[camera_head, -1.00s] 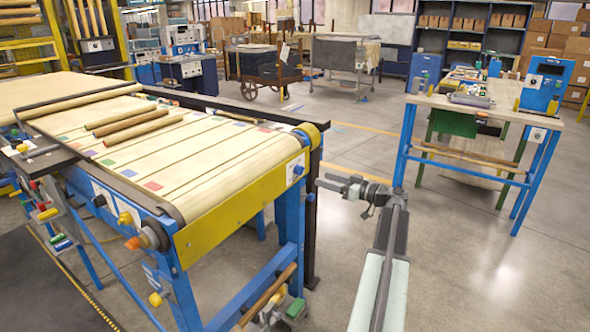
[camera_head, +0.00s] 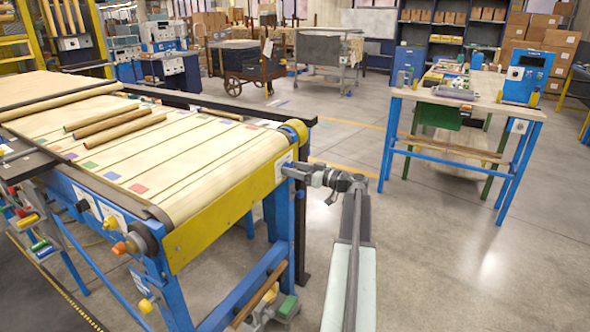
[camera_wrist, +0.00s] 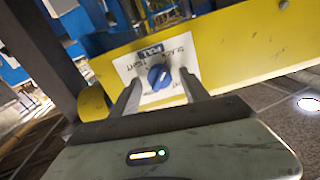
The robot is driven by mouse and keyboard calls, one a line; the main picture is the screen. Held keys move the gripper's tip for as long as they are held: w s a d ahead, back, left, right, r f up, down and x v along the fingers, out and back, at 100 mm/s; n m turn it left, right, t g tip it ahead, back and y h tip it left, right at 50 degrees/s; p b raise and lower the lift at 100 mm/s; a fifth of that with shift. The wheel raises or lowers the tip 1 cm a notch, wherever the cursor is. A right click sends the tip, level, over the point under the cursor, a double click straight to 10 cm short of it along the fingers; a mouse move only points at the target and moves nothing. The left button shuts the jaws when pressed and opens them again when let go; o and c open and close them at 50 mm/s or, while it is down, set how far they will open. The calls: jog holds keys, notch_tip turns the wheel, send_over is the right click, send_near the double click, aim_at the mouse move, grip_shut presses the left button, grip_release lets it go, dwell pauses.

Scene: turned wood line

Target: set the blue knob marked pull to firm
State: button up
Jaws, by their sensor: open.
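The blue knob (camera_wrist: 158,77) sits on a white plate (camera_wrist: 177,61) on the yellow side panel of the belt line. A blue label above it reads PULL. Words that look like SLACK and TIGHT are printed around it, and the lower lettering is partly hidden by my fingers. A pale mark shows on the knob, but I cannot tell which word it points to. My gripper (camera_wrist: 161,86) is open with one finger on each side of the knob; contact is not clear. In the head view my gripper (camera_head: 289,171) reaches the panel's end and covers the knob.
The belt line (camera_head: 215,177) carries several wooden rods (camera_head: 112,124). Other knobs, one yellow (camera_head: 109,223) and one orange (camera_head: 119,248), are on its near side. A blue-legged bench (camera_head: 480,98) stands at the right. Open floor lies between.

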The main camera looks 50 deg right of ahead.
jog(key=shift+d, duration=0.1)
grip_shut()
jog(key=shift+m, duration=0.3)
